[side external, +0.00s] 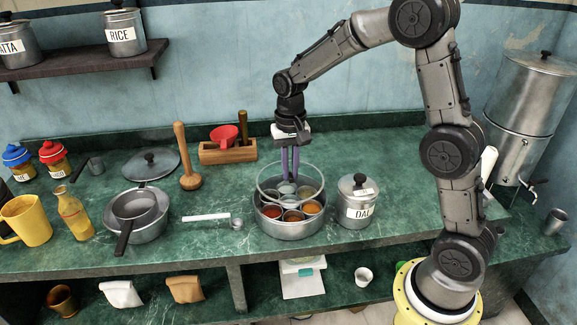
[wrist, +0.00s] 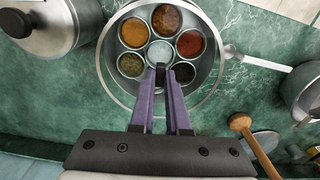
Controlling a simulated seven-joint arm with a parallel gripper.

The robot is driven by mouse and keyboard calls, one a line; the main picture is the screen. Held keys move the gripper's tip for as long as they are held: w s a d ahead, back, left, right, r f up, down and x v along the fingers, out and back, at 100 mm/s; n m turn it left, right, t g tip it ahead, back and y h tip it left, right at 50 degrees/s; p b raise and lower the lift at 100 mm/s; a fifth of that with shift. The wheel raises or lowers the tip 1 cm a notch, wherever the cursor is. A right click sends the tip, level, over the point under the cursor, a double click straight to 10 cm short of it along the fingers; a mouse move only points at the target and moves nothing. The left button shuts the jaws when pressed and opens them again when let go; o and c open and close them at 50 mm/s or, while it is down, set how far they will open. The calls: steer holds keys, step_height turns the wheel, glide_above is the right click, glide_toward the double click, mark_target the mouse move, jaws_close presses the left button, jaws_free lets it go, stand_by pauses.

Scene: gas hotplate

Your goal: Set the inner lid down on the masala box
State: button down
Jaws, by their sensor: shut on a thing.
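The inner lid (side external: 323,178) is a clear disc with a thin pale rim. My gripper (side external: 289,178) is shut on its small handle at the middle, and the handle shows dark between the purple fingertips in the wrist view (wrist: 172,73). The masala box (side external: 290,232) is a round steel tin holding several small cups of coloured spices.
A steel DAL canister (side external: 357,205) stands close to the right of the box. A measuring spoon (side external: 208,218) lies to its left. Behind are a wooden rack (side external: 228,152) with a red funnel and a wooden masher (side external: 189,165). Pans stand farther left.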

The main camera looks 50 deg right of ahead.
mark_target(290, 189)
steer(key=shift+f, duration=2.9)
steer(key=shift+f, duration=0.3)
steer(key=c, duration=0.8)
jaws_free()
steer(key=shift+r, duration=3)
